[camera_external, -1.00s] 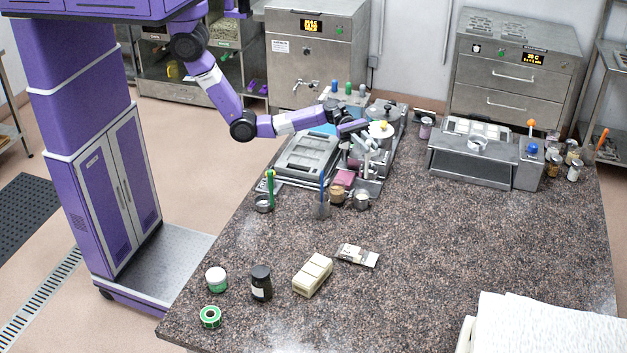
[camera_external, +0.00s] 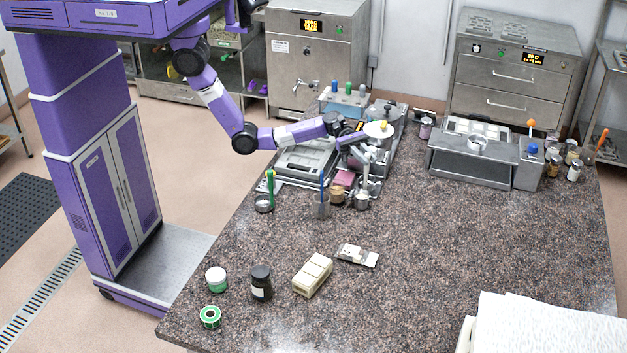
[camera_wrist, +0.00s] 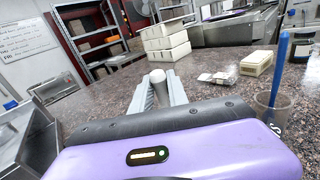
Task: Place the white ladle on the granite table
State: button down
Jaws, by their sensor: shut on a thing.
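The white ladle has an upright pale handle (camera_external: 366,182) above a small metal cup (camera_external: 362,202), which stands at the left part of the granite table (camera_external: 430,250). My gripper (camera_external: 362,154) is shut on the upper part of the handle. In the wrist view, the rounded white handle top (camera_wrist: 158,76) shows between the two grey fingers of my gripper (camera_wrist: 160,92). The ladle's cup is hidden there. The cup appears to be at table level, but I cannot tell whether it touches the surface.
A grey machine (camera_external: 308,158) lies behind. A cream block (camera_external: 312,274) and a packet (camera_external: 357,255) lie in front.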

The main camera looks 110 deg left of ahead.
jog(key=shift+f, duration=0.4)
jog(key=c, duration=1.2)
grip_release()
